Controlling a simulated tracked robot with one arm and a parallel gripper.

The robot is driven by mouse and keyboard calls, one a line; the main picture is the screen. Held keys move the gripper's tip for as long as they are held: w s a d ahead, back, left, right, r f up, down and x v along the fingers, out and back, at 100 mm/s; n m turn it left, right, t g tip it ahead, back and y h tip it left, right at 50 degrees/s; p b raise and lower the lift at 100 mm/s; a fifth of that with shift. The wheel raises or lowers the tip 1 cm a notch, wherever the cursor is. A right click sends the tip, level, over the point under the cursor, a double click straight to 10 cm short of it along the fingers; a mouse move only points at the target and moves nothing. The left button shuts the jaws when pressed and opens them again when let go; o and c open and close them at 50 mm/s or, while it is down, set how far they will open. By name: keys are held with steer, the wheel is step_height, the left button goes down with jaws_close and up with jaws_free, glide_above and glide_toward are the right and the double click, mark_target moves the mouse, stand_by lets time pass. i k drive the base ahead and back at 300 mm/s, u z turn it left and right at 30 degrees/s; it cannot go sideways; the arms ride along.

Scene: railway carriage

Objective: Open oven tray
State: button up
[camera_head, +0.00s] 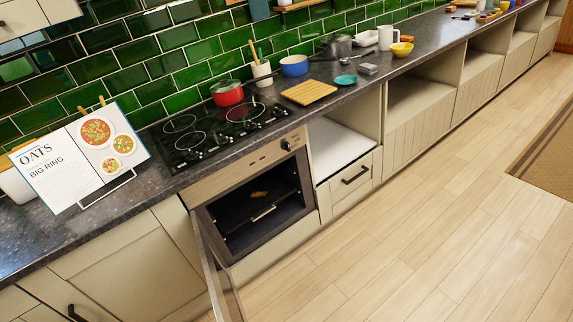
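The oven (252,180) is built in below the dark counter, left of the picture's middle. Its door (220,278) stands open, swung out at the left side of the oven and seen nearly edge-on. Inside the dark cavity is a tray (250,220) with a pale bar handle (263,212) at its front. The tray appears to sit inside the oven. A small brownish item (259,194) shows farther back in the cavity; I cannot tell what it is. My gripper is not in view.
The wooden floor (400,240) in front is clear. A drawer (352,178) with a dark handle is right of the oven. A hob (205,135), a red pot (227,93), a wooden board (308,92) and an open cookbook (80,155) are on the counter.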

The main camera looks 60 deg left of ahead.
mark_target(256, 198)
steer(key=u, duration=0.05)
steer(key=i, duration=1.45)
steer(key=u, duration=2.7)
steer(key=k, duration=0.9)
steer(key=u, duration=0.15)
steer(key=i, duration=0.8)
steer(key=z, duration=0.1)
